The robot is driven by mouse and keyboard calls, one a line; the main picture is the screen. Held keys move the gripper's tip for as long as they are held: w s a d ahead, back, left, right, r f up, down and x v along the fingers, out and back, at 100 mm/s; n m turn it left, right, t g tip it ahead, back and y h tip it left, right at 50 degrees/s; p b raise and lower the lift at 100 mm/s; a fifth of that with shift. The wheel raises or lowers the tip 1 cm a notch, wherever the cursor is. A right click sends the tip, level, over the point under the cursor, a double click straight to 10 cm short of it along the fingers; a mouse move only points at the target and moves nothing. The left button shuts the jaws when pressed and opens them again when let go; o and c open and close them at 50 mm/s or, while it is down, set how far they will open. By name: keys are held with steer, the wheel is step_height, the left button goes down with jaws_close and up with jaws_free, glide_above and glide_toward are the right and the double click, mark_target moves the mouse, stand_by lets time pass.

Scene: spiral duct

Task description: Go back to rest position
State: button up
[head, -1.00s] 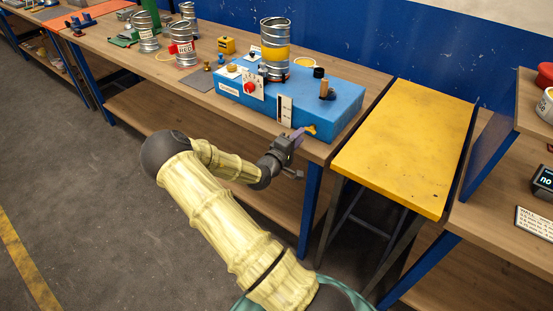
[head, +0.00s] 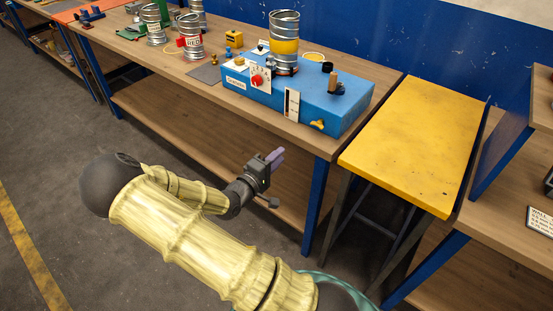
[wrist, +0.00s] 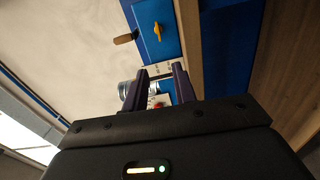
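My gripper (head: 277,157) hangs in the air in front of the workbench, below and left of the blue machine (head: 322,105). Its purple fingers point toward the bench. In the wrist view, the two fingers (wrist: 162,84) stand apart with nothing between them. The blue machine also shows in the wrist view (wrist: 150,16). A yellow knob (head: 318,124) sits on the machine's front right and shows again in the wrist view (wrist: 158,32). A metal duct piece with a yellow band (head: 284,46) stands upright on the machine.
The wooden workbench (head: 290,134) runs along the blue wall. A yellow table (head: 412,140) stands to its right, with a wooden shelf unit (head: 480,262) beyond. The floor (head: 50,160) at left is clear.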

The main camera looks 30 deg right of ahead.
stand_by(0.4)
steer(key=s+a+f+m+g+y+p, duration=0.1)
steer(key=s+a+m+g+y+p, duration=0.2)
steer(key=a+y, duration=0.85)
steer(key=s+a+r+m+g+y+p, duration=0.1)
steer(key=s+a+r+y, duration=0.3)
steer(key=s+r, duration=0.7)
steer(key=shift+r+y+p, duration=0.55)
steer(key=shift+p, duration=0.35)
